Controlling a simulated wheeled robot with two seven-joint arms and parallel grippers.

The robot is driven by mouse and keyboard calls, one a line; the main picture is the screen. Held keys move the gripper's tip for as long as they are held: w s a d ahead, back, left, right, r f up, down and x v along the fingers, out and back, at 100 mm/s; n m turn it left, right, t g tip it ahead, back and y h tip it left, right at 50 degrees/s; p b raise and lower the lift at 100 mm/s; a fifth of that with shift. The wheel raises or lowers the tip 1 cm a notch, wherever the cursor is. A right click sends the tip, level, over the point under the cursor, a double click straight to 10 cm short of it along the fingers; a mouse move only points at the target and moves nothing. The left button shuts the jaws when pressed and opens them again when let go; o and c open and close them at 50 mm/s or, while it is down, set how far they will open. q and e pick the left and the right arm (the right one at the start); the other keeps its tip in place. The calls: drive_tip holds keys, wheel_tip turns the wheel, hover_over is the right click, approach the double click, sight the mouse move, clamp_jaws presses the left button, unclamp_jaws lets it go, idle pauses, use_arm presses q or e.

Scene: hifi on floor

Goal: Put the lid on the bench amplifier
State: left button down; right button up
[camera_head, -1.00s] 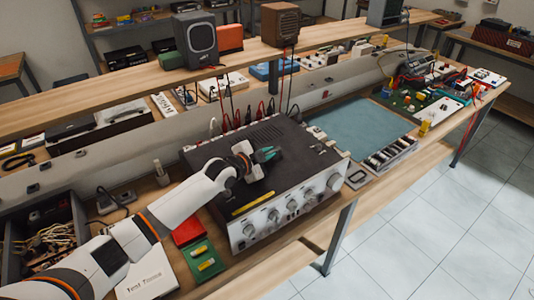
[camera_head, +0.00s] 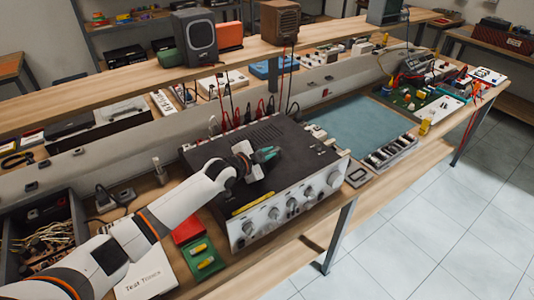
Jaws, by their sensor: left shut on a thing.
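The bench amplifier (camera_head: 291,206) stands on the wooden bench, with its silver front panel and knobs facing the bench's front edge. The dark flat lid (camera_head: 210,157) lies over its top, level and roughly lined up with the case; I cannot tell whether it is fully seated. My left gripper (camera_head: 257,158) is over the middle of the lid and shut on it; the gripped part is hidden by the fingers. Teal-green pieces show at the fingertips. A yellow strip (camera_head: 253,203) lies along the lid's front left edge. My right gripper is not in view.
A blue-green mat (camera_head: 355,124) lies right of the amplifier, with a parts tray (camera_head: 391,152) at its front. Red and black leads (camera_head: 237,119) rise behind the amplifier. A red and a green box (camera_head: 203,257) stand left of it. An upper shelf (camera_head: 120,92) runs behind.

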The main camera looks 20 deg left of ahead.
use_arm(q)
drive_tip(key=c, duration=1.4)
unclamp_jaws()
drive_tip(key=shift+r, duration=0.1)
drive_tip(key=shift+f, duration=0.2)
drive_tip(key=b+v, duration=0.1)
drive_tip(key=v, duration=0.9)
drive_tip(key=shift+s+r, duration=0.1)
drive_tip(key=shift+s, duration=0.25)
drive_tip(key=shift+s+a+r, duration=0.25)
drive_tip(key=shift+s+r, duration=0.1)
drive_tip(key=shift+s, duration=0.25)
